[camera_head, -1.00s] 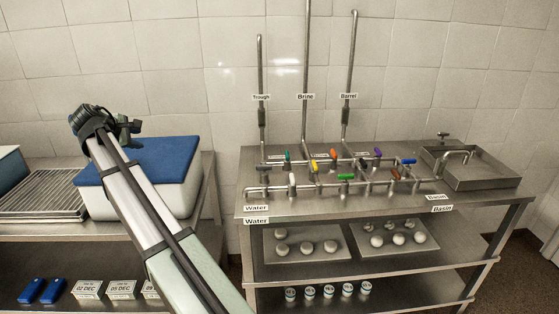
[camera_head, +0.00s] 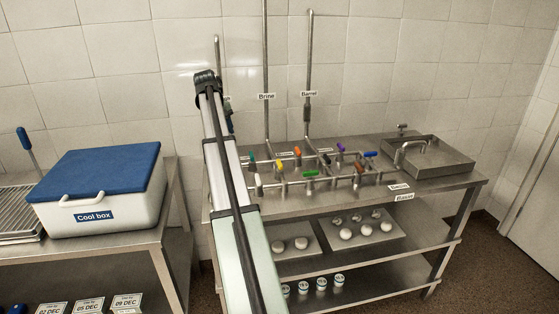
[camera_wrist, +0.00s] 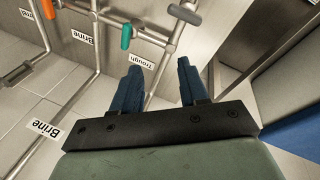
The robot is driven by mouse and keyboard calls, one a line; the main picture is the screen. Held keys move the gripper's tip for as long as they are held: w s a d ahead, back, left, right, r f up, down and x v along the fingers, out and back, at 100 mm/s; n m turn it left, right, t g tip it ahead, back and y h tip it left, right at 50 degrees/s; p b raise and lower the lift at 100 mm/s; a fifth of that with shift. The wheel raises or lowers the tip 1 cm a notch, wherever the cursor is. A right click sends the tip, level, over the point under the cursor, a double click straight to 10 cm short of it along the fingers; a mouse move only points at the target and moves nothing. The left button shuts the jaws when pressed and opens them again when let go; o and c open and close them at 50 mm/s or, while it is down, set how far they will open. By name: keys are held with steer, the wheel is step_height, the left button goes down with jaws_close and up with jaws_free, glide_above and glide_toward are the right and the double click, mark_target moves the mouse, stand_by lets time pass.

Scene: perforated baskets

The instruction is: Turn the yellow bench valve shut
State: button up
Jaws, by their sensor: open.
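The yellow bench valve (camera_head: 280,166) is a small yellow handle on the steel pipework of the bench, in the left-middle group of coloured handles. Its exact angle is too small to tell. I cannot make it out in the wrist view. My gripper (camera_wrist: 160,80) shows in the wrist view with its two blue fingers apart and nothing between them. In the head view, my arm rises in front of the bench's left end, with its end above and left of the yellow valve; the fingers are mostly hidden there.
Other handles stand close by: teal (camera_wrist: 126,36), orange (camera_head: 297,151), green (camera_head: 311,173), purple (camera_head: 341,147) and blue (camera_head: 371,154). Upright pipes (camera_head: 309,70) rise behind. A steel basin (camera_head: 430,158) is at the right end. A cool box (camera_head: 97,190) stands on the left table.

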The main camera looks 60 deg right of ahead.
mark_target(280, 162)
steer(key=s+d+m+y, duration=0.3)
steer(key=s+d+m, duration=0.3)
steer(key=s+d, duration=0.85)
steer(key=f, duration=0.4)
steer(key=a+f, duration=0.1)
steer(key=f, duration=0.4)
steer(key=s+f, duration=0.1)
steer(key=f, duration=0.3)
steer(key=shift+s+a+f, duration=0.1)
steer(key=shift+a+f, duration=0.1)
jaws_close()
